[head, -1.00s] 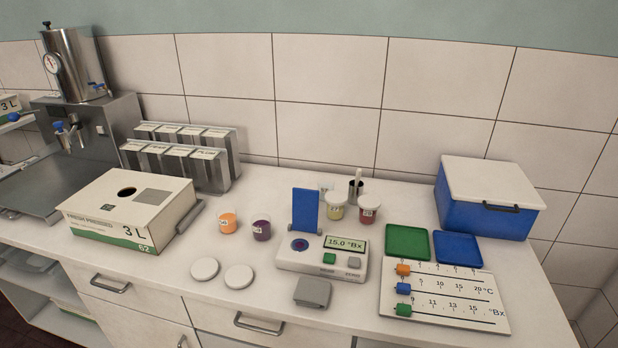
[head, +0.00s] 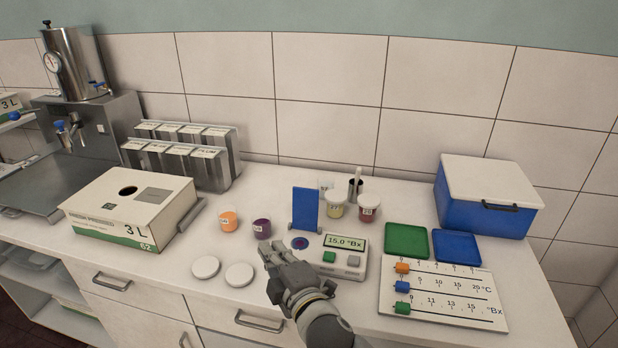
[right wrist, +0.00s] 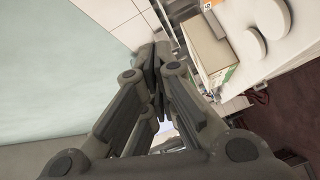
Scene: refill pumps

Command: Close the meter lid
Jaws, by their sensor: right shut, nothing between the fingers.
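The meter (head: 344,265) is a white box on the counter with a green display reading 15.0 °Bx and a green and a grey button. Its blue lid (head: 305,209) stands upright at the back left, open. The dark round sample well (head: 299,243) shows in front of the lid. My right gripper (head: 268,248) is shut and empty, at the front left corner of the meter and apart from the lid. In the right wrist view its fingers (right wrist: 158,75) are together with nothing between them. My arm hides part of the counter in front of the meter. My left gripper is not seen.
Orange (head: 229,222) and purple (head: 262,228) cups stand left of the meter. White discs (head: 239,274) lie front left. Behind are capped cups (head: 368,206) and a metal pot (head: 355,188). A slider board (head: 440,295) and green tray (head: 406,240) lie right.

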